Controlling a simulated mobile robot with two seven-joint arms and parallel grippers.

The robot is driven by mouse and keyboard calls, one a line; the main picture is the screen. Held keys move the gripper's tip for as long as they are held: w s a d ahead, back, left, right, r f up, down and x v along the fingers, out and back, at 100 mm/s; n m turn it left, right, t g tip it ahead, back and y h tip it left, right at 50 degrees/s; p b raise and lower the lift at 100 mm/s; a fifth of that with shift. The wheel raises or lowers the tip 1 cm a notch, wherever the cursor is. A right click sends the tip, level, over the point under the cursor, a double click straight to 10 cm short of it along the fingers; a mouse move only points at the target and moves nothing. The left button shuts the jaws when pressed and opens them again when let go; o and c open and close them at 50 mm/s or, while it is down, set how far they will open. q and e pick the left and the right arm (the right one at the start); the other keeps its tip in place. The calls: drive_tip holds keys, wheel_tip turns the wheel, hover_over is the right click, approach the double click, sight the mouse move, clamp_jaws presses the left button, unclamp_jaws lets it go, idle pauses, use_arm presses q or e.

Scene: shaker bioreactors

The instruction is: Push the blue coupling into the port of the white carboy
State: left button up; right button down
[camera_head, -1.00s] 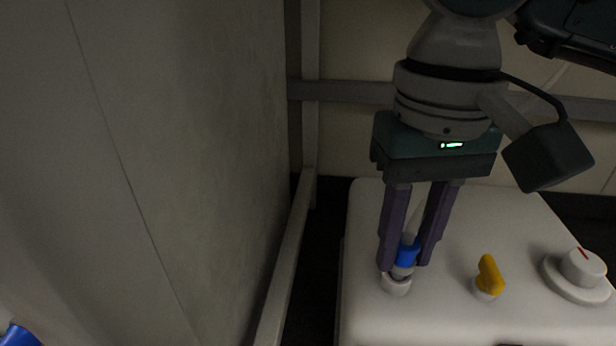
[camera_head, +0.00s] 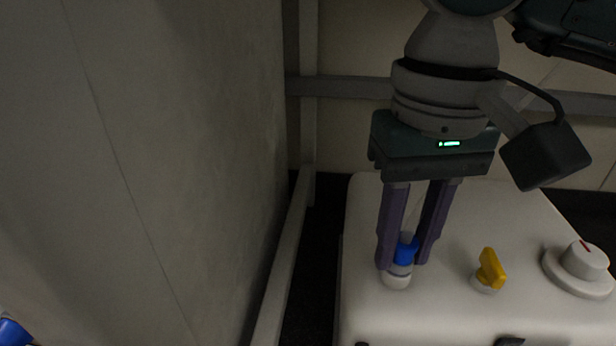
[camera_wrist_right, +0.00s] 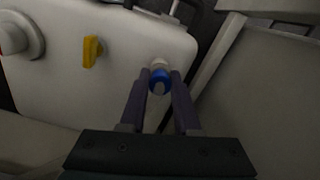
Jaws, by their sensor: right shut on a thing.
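The white carboy (camera_head: 450,310) stands at the lower right of the head view, with its top facing up. Its port (camera_head: 396,282) is a short white stub near the left edge of that top. My right gripper (camera_head: 402,262) is shut on the blue coupling (camera_head: 406,250), which sits upright at the port. The coupling also shows between the fingers in the right wrist view (camera_wrist_right: 160,78), with the white port just beyond it. How deep the coupling sits in the port is hard to tell. My left gripper is not in view.
On the carboy's top, right of the port, are a yellow tap-like handle (camera_head: 489,270) and a white round knob (camera_head: 582,262) with a red mark. A grey wall panel (camera_head: 160,150) and rail stand close on the left. A blue object (camera_head: 14,332) shows at the lower left corner.

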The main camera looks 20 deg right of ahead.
sight(406, 243)
drive_tip(key=shift+f, duration=0.15)
drive_tip(key=c, duration=0.5)
unclamp_jaws()
drive_tip(key=shift+c, duration=0.2)
wheel_tip(406, 243, up, 8)
drive_tip(key=p, duration=0.5)
drive_tip(key=shift+f+p, duration=0.1)
drive_tip(key=shift+p, duration=0.2)
drive_tip(key=shift+f, duration=0.1)
drive_tip(key=shift+s, duration=0.1)
